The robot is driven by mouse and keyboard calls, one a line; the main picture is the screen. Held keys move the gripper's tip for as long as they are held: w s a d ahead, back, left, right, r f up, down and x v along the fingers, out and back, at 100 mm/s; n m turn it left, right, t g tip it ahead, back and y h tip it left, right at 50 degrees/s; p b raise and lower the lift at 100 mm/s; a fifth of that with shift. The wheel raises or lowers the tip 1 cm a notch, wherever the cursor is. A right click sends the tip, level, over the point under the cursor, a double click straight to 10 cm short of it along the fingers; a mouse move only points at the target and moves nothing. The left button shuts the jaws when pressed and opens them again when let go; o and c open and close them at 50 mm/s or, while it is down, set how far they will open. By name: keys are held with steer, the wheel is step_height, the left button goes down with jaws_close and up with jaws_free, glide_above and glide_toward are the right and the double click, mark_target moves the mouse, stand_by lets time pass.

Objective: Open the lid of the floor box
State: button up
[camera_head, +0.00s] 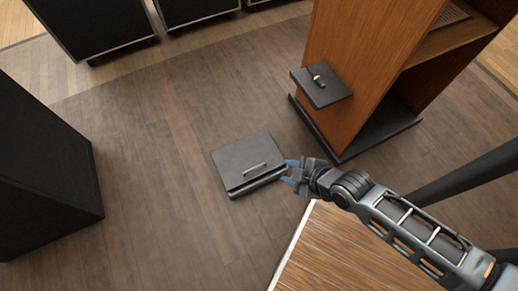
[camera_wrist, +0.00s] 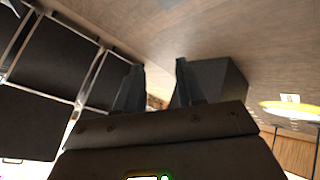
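The floor box (camera_head: 246,157) is a low dark grey box on the wooden floor, near the middle of the head view. Its lid lies flat and closed, with a light bar handle (camera_head: 255,168) on top towards the near side. My gripper (camera_head: 290,172) is at the box's right edge, right of the handle, with its blue-tipped fingers apart. I cannot tell whether it touches the box. In the wrist view my gripper (camera_wrist: 158,85) shows two dark fingers with an empty gap. A dark block (camera_wrist: 222,78) shows behind the right finger; I cannot tell if it is the floor box.
A wooden lectern-like stand (camera_head: 356,65) with a small dark shelf (camera_head: 321,88) rises behind right. A wooden-topped surface (camera_head: 340,255) is at the near right. A black cabinet (camera_head: 40,165) stands left, with more black cases (camera_head: 95,22) behind. Floor left of the box is clear.

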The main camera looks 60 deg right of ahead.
steer(key=w+d+f+n+g+b, duration=0.1)
steer(key=w+d+f+b, duration=0.15)
steer(key=f, duration=0.45)
steer(key=w+d+f+n+g+y+b, duration=0.1)
steer(key=w+d+f+b, duration=0.1)
steer(key=f+b, duration=0.35)
steer(key=w+d+f+n+g+b, duration=0.1)
steer(key=w+d+f+b, duration=0.15)
steer(key=f, duration=0.65)
steer(key=n+g+y+b, duration=0.1)
steer(key=n+y+b, duration=0.3)
steer(key=b, duration=0.5)
glide_toward(256, 168)
steer(key=b+x, duration=0.3)
steer(key=x, duration=0.4)
steer(key=shift+w+a+f, duration=0.1)
steer(key=shift+w+f, duration=0.15)
jaws_close()
